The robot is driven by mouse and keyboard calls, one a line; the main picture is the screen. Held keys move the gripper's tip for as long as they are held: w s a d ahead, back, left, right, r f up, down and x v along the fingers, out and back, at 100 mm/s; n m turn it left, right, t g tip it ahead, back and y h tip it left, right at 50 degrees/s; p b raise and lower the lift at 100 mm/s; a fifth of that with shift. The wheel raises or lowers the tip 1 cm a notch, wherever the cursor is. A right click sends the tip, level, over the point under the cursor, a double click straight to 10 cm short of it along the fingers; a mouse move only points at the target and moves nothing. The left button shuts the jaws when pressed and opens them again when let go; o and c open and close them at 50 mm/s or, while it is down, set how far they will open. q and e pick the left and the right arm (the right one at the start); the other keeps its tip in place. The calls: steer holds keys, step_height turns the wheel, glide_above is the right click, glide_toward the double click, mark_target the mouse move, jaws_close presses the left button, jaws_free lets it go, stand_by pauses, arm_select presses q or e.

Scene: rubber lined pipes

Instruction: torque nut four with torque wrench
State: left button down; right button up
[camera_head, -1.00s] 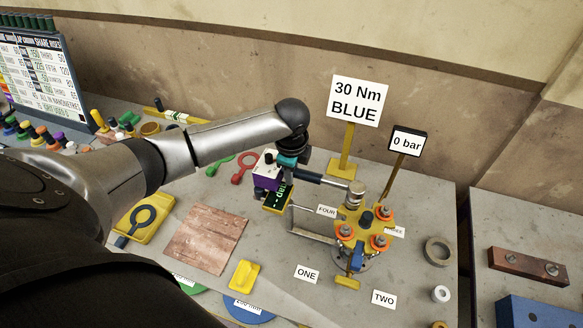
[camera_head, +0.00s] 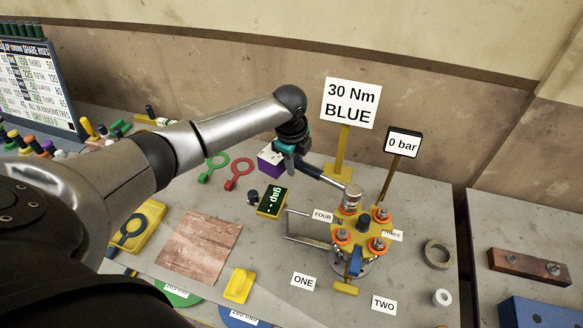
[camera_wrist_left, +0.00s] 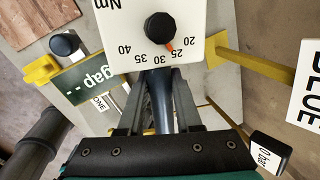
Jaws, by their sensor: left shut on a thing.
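My left gripper (camera_head: 294,152) is shut on the dark handle of the torque wrench (camera_head: 325,180). The handle also shows between the fingers in the left wrist view (camera_wrist_left: 157,105). The wrench's round metal head (camera_head: 352,194) sits over the yellow flange (camera_head: 360,224) by the FOUR label (camera_head: 322,216); it hides nut four, and I cannot tell how it is seated. Three other nuts with orange rings (camera_head: 381,215) show on the flange. A white Nm dial (camera_wrist_left: 159,28) has its orange pointer near 25. My right gripper is out of view.
A sign (camera_head: 349,102) reads "30 Nm BLUE" and another (camera_head: 403,143) reads "0 bar". A gap display (camera_head: 271,202) and a purple box (camera_head: 270,160) stand left of the wrench. A grey ring (camera_head: 438,254) lies right of the flange.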

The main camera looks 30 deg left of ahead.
arm_select(q)
steer(key=shift+w, duration=0.25)
steer(key=shift+w+p+v, duration=0.2)
steer(key=shift+p+v, duration=0.85)
steer(key=shift+p, duration=0.05)
steer(key=shift+w+p+v, duration=0.25)
steer(key=shift+p+v, duration=0.75)
steer(key=shift+p, duration=0.1)
steer(key=shift+w+a+v, duration=0.1)
steer(key=shift+w+v, duration=0.1)
steer(key=shift+v, duration=0.8)
steer(key=shift+w+a+v, duration=0.1)
steer(key=shift+w+v, duration=0.1)
steer(key=shift+v, duration=0.8)
steer(key=shift+w+a+v, duration=0.1)
steer(key=shift+w+v, duration=0.1)
steer(key=shift+v, duration=0.75)
steer(key=shift+r, duration=0.15)
